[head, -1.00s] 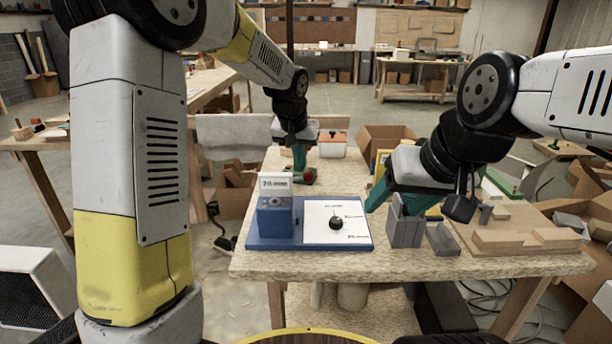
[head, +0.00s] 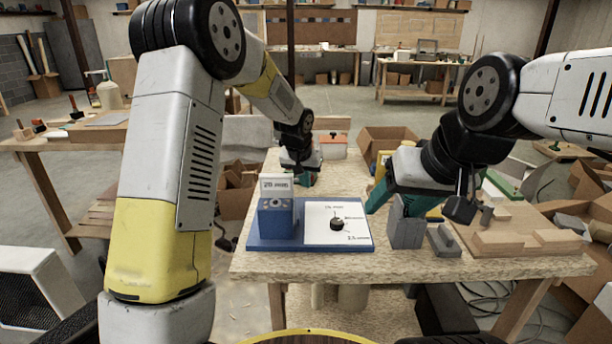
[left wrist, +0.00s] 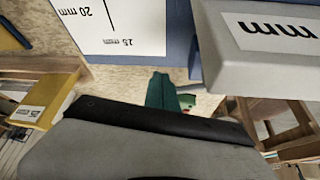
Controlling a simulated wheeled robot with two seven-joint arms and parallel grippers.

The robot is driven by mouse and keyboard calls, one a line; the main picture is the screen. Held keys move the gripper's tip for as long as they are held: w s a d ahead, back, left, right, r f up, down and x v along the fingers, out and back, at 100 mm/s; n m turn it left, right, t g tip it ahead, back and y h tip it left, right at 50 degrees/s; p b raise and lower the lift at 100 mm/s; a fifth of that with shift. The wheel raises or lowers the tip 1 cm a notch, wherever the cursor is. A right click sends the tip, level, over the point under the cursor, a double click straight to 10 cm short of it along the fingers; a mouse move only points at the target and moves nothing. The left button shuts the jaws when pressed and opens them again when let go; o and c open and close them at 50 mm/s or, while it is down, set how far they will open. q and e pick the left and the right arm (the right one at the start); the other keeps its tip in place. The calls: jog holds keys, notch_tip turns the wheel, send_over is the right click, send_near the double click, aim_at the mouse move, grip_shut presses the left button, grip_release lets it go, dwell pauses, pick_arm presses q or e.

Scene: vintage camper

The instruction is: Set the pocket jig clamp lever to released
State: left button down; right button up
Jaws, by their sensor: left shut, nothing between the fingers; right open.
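The pocket jig has a blue base (head: 262,243), a blue block (head: 275,217) with a white label on top, and a white panel (head: 320,212) with a black knob (head: 337,224). The panel's 20 mm and 25 mm marks show in the left wrist view (left wrist: 130,22). I cannot make out a clamp lever. My left gripper (head: 305,181) is shut and empty behind the jig block, which partly hides it; its green fingers (left wrist: 163,90) show in the left wrist view. My right gripper (head: 394,203) is open above the table, right of the panel, behind a grey block.
Grey blocks (head: 407,230) and a wooden board (head: 520,228) lie on the table's right. A yellow box (left wrist: 45,103) marked 25 mm shows in the left wrist view. A white and orange box (head: 333,147) stands behind. The table's front strip is clear.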

dwell(0.3)
pick_arm(q)
jog(key=shift+w+d+r+n+y, duration=0.15)
jog(key=shift+w+n+y, duration=0.45)
jog(key=shift+w+n, duration=0.5)
jog(key=w+n+y, duration=0.1)
jog(key=n, duration=0.1)
jog(key=w+a+n+y, duration=0.1)
jog(key=n, duration=0.2)
jog(key=shift+w, duration=0.3)
jog(key=w+a+n, duration=0.1)
jog(key=n, duration=0.1)
jog(key=w+a+n+g+y, duration=0.1)
jog(key=n, duration=0.1)
jog(key=w+a+n+y, duration=0.1)
jog(key=n, duration=0.1)
jog(key=shift+w+a+g, duration=0.1)
jog(key=shift+a+g, duration=0.15)
jog(key=shift+g, duration=0.15)
jog(key=shift+a, duration=0.15)
